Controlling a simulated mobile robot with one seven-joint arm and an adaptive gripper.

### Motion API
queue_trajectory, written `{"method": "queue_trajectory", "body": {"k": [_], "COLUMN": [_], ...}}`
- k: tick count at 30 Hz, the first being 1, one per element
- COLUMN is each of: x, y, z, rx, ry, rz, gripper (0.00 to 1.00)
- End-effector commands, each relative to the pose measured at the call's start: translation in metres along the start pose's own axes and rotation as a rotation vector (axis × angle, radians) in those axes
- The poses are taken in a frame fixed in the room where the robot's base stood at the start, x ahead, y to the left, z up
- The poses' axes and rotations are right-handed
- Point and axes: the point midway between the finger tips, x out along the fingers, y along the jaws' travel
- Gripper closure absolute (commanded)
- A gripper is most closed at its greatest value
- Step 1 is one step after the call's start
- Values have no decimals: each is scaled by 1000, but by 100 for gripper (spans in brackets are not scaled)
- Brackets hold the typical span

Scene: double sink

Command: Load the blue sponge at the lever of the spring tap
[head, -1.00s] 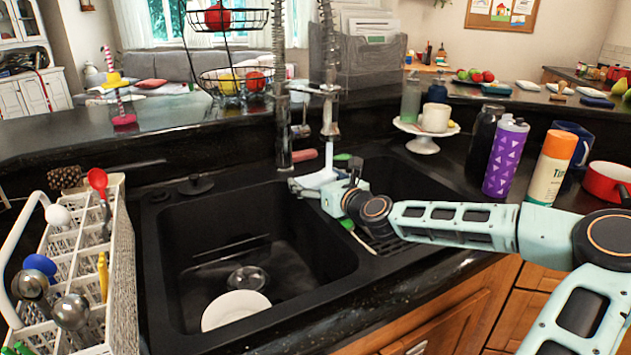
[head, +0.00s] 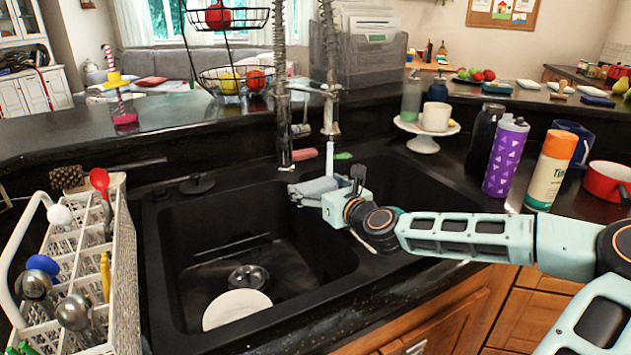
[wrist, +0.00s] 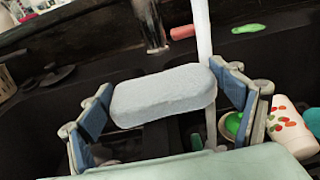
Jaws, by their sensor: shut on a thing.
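A pale grey-blue, rounded block that looks like the sponge (wrist: 163,97) is held between the blue-padded fingers of my gripper (wrist: 168,100). In the head view my gripper (head: 318,190) is over the divider between the two basins, in front of the spring tap (head: 331,100). A white vertical column (wrist: 202,30), which looks like running water, drops from the tap and passes close to the block's far side. I cannot tell whether it touches. A small dark fitting, perhaps the lever (head: 301,130), sits beside the tap post. The block's underside is hidden.
The left basin (head: 215,250) holds a white plate (head: 237,308). A strawberry-patterned cup (wrist: 290,128) and a green item (wrist: 233,124) lie in the right basin. A pink bar (head: 304,154) lies behind the sink. A cutlery rack (head: 122,270) stands left; bottles stand right.

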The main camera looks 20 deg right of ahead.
Motion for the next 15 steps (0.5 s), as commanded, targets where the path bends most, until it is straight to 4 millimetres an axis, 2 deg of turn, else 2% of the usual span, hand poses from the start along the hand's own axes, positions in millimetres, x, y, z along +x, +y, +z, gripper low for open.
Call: {"method": "queue_trajectory", "body": {"k": [15], "x": [-34], "y": [18], "z": [-5], "rx": [1], "ry": [0], "rz": [1], "gripper": [28]}}
